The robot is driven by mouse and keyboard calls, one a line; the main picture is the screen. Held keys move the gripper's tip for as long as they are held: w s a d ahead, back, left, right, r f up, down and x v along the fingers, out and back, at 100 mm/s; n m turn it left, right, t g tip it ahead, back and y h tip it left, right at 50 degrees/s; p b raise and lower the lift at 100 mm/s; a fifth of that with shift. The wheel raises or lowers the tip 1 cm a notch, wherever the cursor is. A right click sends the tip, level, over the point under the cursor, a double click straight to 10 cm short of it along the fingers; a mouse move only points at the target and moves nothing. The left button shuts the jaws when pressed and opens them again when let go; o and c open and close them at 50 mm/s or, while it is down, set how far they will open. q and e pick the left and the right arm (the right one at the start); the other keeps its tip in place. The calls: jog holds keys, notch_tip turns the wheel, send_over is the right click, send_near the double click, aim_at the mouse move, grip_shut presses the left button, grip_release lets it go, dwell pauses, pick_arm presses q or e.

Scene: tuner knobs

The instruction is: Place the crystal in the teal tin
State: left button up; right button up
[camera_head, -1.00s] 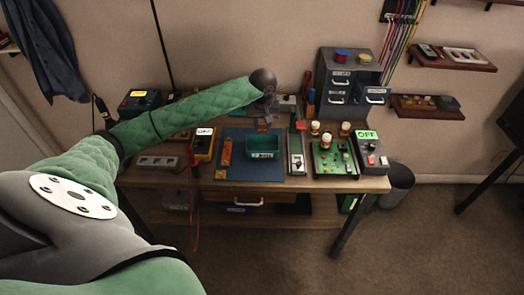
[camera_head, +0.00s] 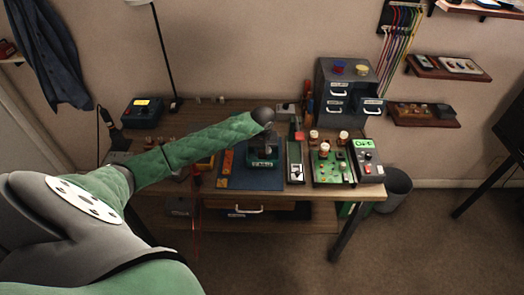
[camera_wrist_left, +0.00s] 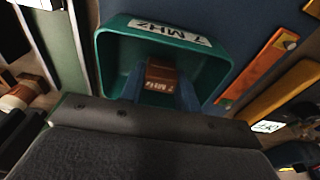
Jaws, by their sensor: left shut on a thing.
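The crystal (camera_wrist_left: 160,76) is a small brown block with a "7 MHz" label, seen in the left wrist view. My left gripper (camera_wrist_left: 160,90) is shut on it, one finger on each side. The teal tin (camera_wrist_left: 115,52) has a white "7 MHz" label on its rim and lies right behind the crystal in that view. The tin also shows in the head view (camera_head: 263,163), partly hidden by my left gripper (camera_head: 265,147) directly over it. The crystal looks within the tin's opening; I cannot tell whether it touches the bottom. My right gripper is not in view.
The tin stands on a blue mat (camera_head: 235,180) on the workbench. An orange strip (camera_head: 227,161) lies left of it, and a narrow panel (camera_head: 295,160) and green circuit board (camera_head: 331,165) stand right. A grey drawer cabinet (camera_head: 336,88) stands at the back right.

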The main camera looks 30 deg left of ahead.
pick_arm(q)
jog(key=shift+f, duration=0.5)
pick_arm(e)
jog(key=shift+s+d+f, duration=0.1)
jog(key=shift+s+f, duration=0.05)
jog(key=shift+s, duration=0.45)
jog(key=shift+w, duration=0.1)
pick_arm(q)
jog(key=shift+f, duration=0.1)
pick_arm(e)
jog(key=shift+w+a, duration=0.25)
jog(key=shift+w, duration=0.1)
pick_arm(q)
jog(key=o, duration=1)
jog(key=shift+c, duration=0.2)
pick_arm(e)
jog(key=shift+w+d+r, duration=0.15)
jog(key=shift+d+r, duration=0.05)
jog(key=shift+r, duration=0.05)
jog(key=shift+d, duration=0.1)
